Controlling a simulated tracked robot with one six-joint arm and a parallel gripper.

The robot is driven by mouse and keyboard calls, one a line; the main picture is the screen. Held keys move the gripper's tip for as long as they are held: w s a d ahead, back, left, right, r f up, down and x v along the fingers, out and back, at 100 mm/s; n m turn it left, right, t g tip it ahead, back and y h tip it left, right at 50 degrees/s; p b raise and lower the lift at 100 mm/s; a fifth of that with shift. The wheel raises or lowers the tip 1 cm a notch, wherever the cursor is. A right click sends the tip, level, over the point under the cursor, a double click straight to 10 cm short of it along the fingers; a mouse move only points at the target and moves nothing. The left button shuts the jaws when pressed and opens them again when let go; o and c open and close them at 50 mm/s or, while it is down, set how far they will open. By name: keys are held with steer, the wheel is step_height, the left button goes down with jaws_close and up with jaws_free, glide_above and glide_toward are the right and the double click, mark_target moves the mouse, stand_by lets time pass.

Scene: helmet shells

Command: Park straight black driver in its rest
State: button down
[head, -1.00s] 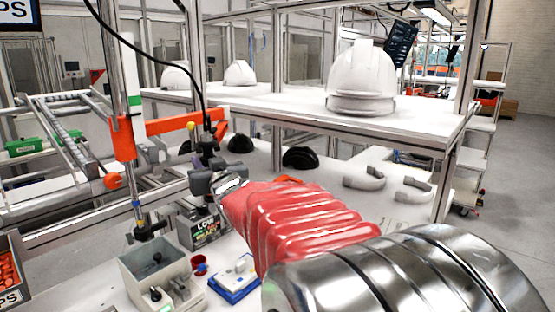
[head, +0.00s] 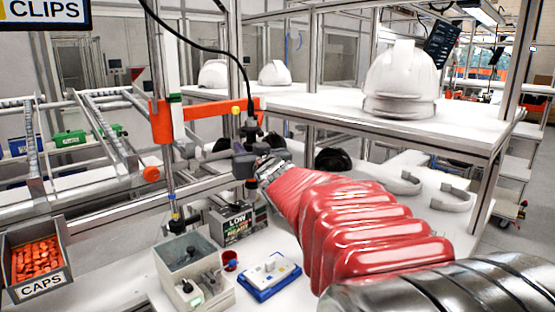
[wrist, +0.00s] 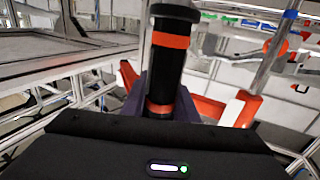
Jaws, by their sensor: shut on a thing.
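The straight black driver (wrist: 172,60), with orange bands, stands upright in the wrist view. My gripper (wrist: 160,110) is shut on it; the fingertips are largely hidden behind the dark gripper housing. In the head view the driver (head: 250,128) shows as a dark upright shape with a black cable at its top, and my gripper (head: 246,165) is around its lower part. An orange bracket (head: 190,120) on an upright post is close behind or beside the driver. In the wrist view orange arms (wrist: 238,108) show on both sides of the driver. I cannot tell whether they touch, or which part is the rest.
Below stand a grey open box (head: 170,262), a small sign box (head: 238,222), a red cup (head: 230,260) and a blue-white tray (head: 268,278). A caps bin (head: 40,290) is at left. White helmet shells (head: 400,85) sit on the shelf (head: 330,108).

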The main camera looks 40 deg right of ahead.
steer(key=s+d, duration=0.5)
steer(key=d, duration=0.1)
steer(key=shift+s, duration=0.3)
stand_by(0.5)
steer(key=s+d, duration=0.7)
steer(key=shift+d, duration=0.2)
stand_by(0.6)
steer(key=shift+w, duration=0.15)
steer(key=w+d, duration=0.4)
steer(key=shift+w+d, duration=0.15)
steer(key=shift+d, duration=0.15)
stand_by(0.6)
